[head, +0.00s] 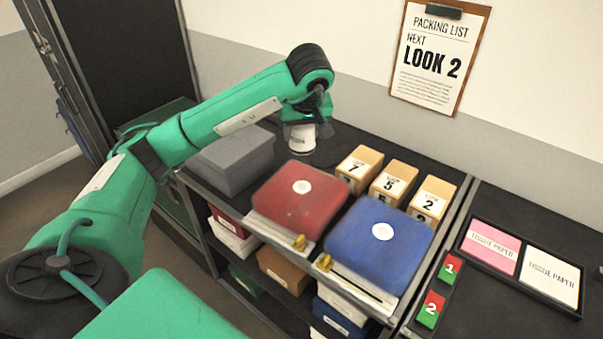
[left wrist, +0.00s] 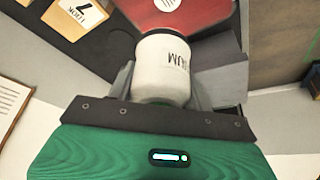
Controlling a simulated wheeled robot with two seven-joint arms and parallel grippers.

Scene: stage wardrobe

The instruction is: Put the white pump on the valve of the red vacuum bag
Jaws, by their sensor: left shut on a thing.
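The white pump (head: 301,140) is held by my left gripper (head: 304,118) above the dark shelf top, behind the red vacuum bag (head: 299,206). In the left wrist view the pump (left wrist: 162,72) is a white cylinder with a dark rim, between the two grey fingers of my left gripper (left wrist: 163,85), which is shut on it. The red bag's round white valve (head: 301,187) is in the open, apart from the pump. The red bag (left wrist: 197,12) and its valve (left wrist: 167,4) also show at the top of the left wrist view. My right gripper is not in view.
A blue vacuum bag (head: 379,245) with a white valve lies right of the red one. A grey box (head: 232,160) stands to the left. Numbered wooden blocks (head: 389,186) stand behind the bags. A tray (head: 551,291) with tissue paper is at the far right.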

